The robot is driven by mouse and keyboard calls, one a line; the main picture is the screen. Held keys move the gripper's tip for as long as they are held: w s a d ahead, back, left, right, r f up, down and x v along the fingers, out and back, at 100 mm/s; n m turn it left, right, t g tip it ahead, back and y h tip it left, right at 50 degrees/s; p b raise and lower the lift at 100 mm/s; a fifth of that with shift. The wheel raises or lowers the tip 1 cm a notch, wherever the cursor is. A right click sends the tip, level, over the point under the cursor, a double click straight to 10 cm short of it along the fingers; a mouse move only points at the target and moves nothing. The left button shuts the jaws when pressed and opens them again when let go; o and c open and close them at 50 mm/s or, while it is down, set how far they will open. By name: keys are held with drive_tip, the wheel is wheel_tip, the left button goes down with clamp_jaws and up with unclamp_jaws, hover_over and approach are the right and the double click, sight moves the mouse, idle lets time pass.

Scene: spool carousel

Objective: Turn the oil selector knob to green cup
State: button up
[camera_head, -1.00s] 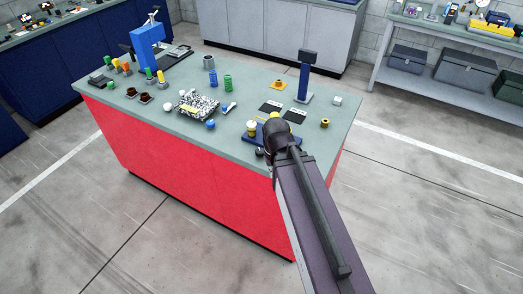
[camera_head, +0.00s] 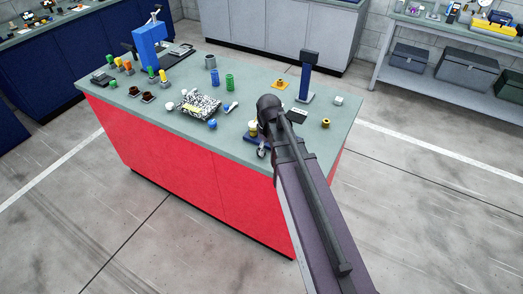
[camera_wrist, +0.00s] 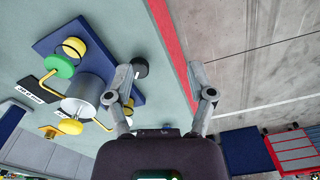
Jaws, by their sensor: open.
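A device on a blue base (camera_wrist: 105,45) shows in the wrist view, with a grey cylinder (camera_wrist: 90,88), a green round part (camera_wrist: 60,66) and yellow round parts (camera_wrist: 73,47) (camera_wrist: 78,105). Which of these is the green cup is not certain. A black round knob (camera_wrist: 140,68) sits at the base's edge, beside the tip of the left finger. It looks like the selector knob; its pointing direction cannot be read. My gripper (camera_wrist: 157,70) is open and holds nothing. In the head view, my arm hides most of the blue base (camera_head: 254,139).
The green-grey bench top (camera_head: 225,145) has a red front (camera_head: 200,175). Open floor lies right of the bench.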

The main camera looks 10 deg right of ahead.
drive_tip(key=w+r+n+p, duration=0.1)
drive_tip(key=w+n, duration=0.5)
drive_tip(key=w, duration=0.3)
drive_tip(key=shift+w+a+r, duration=0.15)
drive_tip(key=shift+w+r, duration=0.15)
drive_tip(key=shift+w, duration=0.1)
drive_tip(key=shift+f, duration=0.15)
wheel_tip(320, 180, down, 14)
drive_tip(key=b, duration=1.3)
drive_tip(key=shift+r+b, duration=0.25)
drive_tip(key=shift+b, duration=0.05)
drive_tip(key=c, duration=0.9)
